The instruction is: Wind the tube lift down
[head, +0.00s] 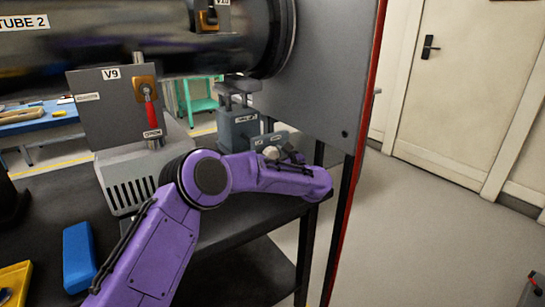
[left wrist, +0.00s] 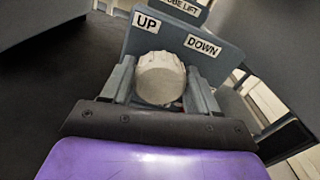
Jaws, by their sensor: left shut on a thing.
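The tube lift (head: 238,130) is a blue-grey block under the dark tube at the top of the head view. Its label plate shows in the left wrist view (left wrist: 186,6), partly cut off. A pale round knob (left wrist: 160,80) sits in front of a blue-grey panel (left wrist: 178,40) marked UP on the left and DOWN on the right. My left gripper (left wrist: 160,92) is shut on the knob, one finger on each side. In the head view the knob (head: 271,152) shows just beyond my purple left arm. My right gripper is not in view.
A large dark tube marked TUBE 2 (head: 90,40) runs overhead to a grey upright panel (head: 330,65). A grey V9 box (head: 115,105) with a red-handled lever (head: 151,110) stands left. A blue block (head: 78,257) and yellow tray (head: 14,283) lie on the dark bench.

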